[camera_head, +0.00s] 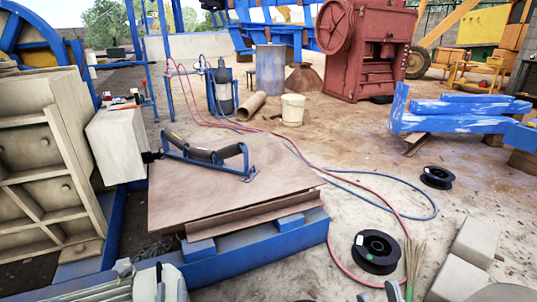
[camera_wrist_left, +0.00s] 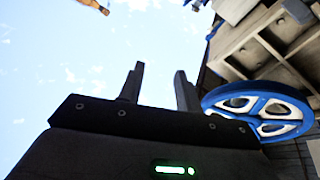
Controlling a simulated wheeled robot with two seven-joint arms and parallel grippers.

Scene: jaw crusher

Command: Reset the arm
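My left gripper (camera_wrist_left: 160,85) shows in the left wrist view with its two dark fingers apart. Nothing is between them, and they point up against the sky. A small green light glows on its dark body. In the head view, pale grey parts (camera_head: 158,284) at the bottom left edge may belong to my left arm; I cannot tell for sure. Small grey-green tips at the bottom edge, right of the middle, may be my right gripper (camera_head: 380,294). They are cut off, so its opening is unclear. No held object is visible.
A blue roller frame (camera_head: 208,153) lies on a brown board (camera_head: 225,185) over a blue beam frame (camera_head: 262,255). Black spools (camera_head: 376,251) and red and blue hoses lie on the right ground. A blue-rimmed wheel (camera_wrist_left: 262,108) is beside the left gripper's view.

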